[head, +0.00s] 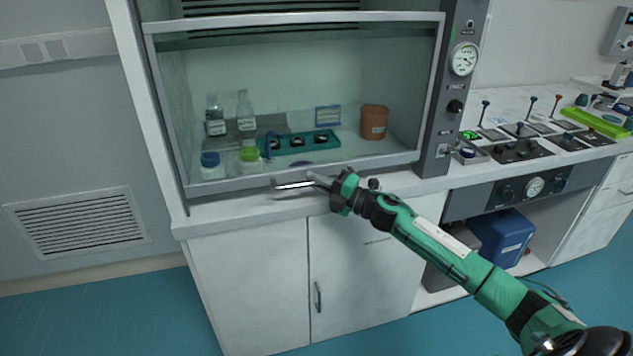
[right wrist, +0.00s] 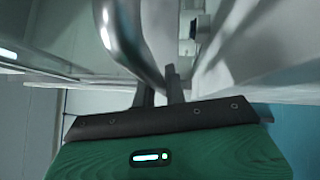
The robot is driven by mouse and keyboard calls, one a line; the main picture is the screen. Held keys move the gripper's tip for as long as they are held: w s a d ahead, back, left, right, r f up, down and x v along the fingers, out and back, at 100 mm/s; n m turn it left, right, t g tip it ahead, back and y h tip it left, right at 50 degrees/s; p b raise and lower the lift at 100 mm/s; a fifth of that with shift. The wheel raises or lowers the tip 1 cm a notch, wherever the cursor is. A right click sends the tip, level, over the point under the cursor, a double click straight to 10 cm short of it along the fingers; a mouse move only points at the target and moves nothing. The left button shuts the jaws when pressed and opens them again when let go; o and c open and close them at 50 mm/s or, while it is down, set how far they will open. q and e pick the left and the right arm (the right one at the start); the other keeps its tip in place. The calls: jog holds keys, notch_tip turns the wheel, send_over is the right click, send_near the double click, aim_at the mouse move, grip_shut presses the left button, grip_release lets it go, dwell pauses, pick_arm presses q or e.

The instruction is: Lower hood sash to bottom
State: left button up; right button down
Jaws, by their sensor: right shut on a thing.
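The hood sash (head: 300,174) is a glass pane in a grey frame. Its lower rail sits low, close above the front edge of the pale worktop; I cannot tell whether any gap is left. A shiny metal handle (head: 292,184) stands out from the lower rail, and in the right wrist view the curved handle (right wrist: 128,42) runs down to the fingers. My right gripper (head: 322,181) is shut on this handle; its fingers also show in the right wrist view (right wrist: 160,88). The fingers hide the right part of the handle. My left gripper is out of view.
Behind the glass stand bottles (head: 215,115), a green rack (head: 300,143) and a brown container (head: 373,122). The gauge panel (head: 455,95) is right of the sash. Cabinet doors (head: 250,275) lie below, and a blue canister (head: 505,240) stands under the right bench.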

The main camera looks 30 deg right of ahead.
jog(key=shift+f, duration=0.1)
jog(key=c, duration=1.5)
grip_release()
jog(key=shift+o, duration=0.2)
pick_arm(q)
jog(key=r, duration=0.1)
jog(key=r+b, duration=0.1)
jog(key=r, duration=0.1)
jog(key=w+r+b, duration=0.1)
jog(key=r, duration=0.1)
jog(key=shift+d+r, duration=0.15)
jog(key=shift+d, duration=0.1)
pick_arm(e)
jog(key=v, duration=1.4)
